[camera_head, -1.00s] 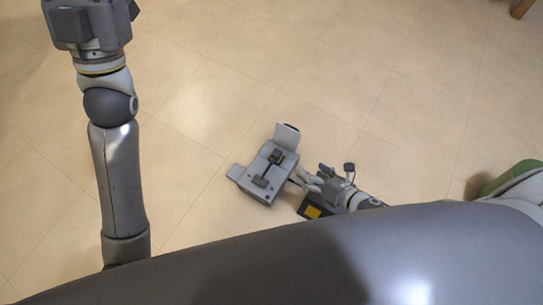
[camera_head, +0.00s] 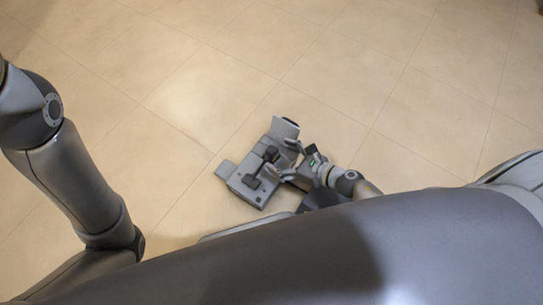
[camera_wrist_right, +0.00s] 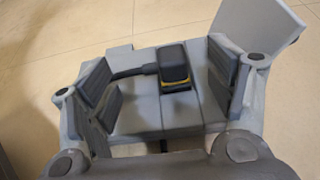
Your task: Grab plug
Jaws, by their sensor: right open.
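The plug (camera_wrist_right: 173,66) is a dark block with a yellow edge and a short dark cable running left from it. It lies on a grey boxy unit (camera_wrist_right: 135,63) in the right wrist view. In the head view the plug (camera_head: 271,153) sits on the grey unit (camera_head: 238,188) on the floor, beside a second dark piece (camera_head: 252,181). My right gripper (camera_wrist_right: 163,72) is open, with one finger on each side of the plug and visible gaps between. It also shows in the head view (camera_head: 289,160) at the unit's right side. My left gripper is out of view.
The tiled floor (camera_head: 200,85) is clear behind and to the left of the unit. An upright grey panel (camera_wrist_right: 258,28) rises at the unit's edge, close to my right finger.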

